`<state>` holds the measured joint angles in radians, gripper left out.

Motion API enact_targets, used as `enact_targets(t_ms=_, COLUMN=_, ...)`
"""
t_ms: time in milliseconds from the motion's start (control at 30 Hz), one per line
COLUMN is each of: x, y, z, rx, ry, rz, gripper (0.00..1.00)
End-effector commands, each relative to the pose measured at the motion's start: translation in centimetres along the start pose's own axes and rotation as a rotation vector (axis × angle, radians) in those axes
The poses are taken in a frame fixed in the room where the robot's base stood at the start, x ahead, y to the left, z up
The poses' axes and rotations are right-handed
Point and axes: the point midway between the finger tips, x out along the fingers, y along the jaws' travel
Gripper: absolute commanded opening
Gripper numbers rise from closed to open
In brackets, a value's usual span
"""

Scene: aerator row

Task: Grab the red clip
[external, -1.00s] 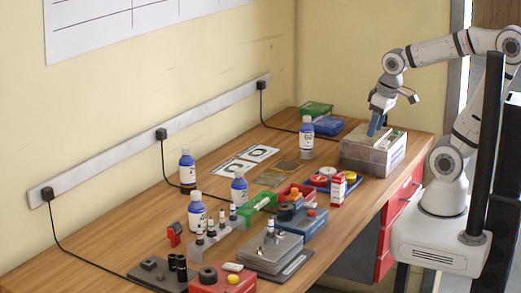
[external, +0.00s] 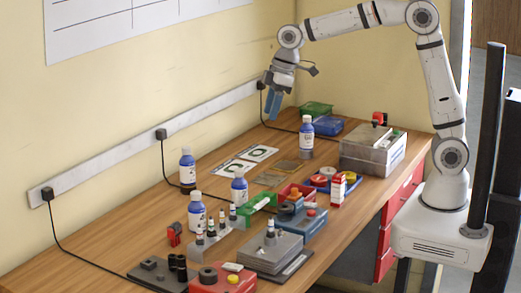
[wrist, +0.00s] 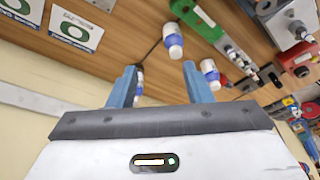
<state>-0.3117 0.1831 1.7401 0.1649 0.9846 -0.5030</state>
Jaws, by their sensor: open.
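A small red clip-like piece with a dark part (external: 174,233) stands on the bench at the left, beside the bottles. A similar red and black piece (external: 379,118) sits on top of the grey box (external: 365,155) at the far right. I cannot tell which is the red clip. My gripper (external: 272,105), with blue fingers, is raised above the back of the bench near the wall, away from both pieces. In the wrist view my gripper (wrist: 160,75) is open, with nothing held between its fingers.
White-capped blue bottles (external: 187,170) stand along the bench. Printed cards (external: 232,169) lie flat at the back. Red, green and blue trays (external: 310,221) crowd the front middle. A power strip (external: 110,168) with hanging cables runs along the wall.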

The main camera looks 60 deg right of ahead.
Motion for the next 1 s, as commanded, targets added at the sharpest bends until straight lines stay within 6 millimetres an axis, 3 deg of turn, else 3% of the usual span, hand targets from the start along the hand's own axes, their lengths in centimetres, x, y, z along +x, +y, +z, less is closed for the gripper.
enact_targets(t_ms=33, x=1.2, y=-0.7, z=-2.6, rx=-0.057, ry=-0.001, rz=-0.021, gripper=0.45)
enact_targets(t_ms=200, x=5.5, y=-3.7, z=-10.1, rx=-0.256, ry=0.013, rz=-0.082, gripper=0.45)
enact_targets(t_ms=367, x=10.3, y=-7.9, z=-16.0, rx=-0.442, ry=0.033, rz=-0.141, gripper=0.45)
enact_targets(t_ms=500, x=15.0, y=-12.5, z=-20.0, rx=-0.603, ry=0.054, rz=-0.192, gripper=0.45)
enact_targets(t_ms=733, x=20.9, y=-18.8, z=-23.2, rx=-0.8, ry=0.086, rz=-0.253, gripper=0.45)
enact_targets(t_ms=1000, x=23.5, y=-21.0, z=-23.8, rx=-0.859, ry=0.097, rz=-0.273, gripper=0.45)
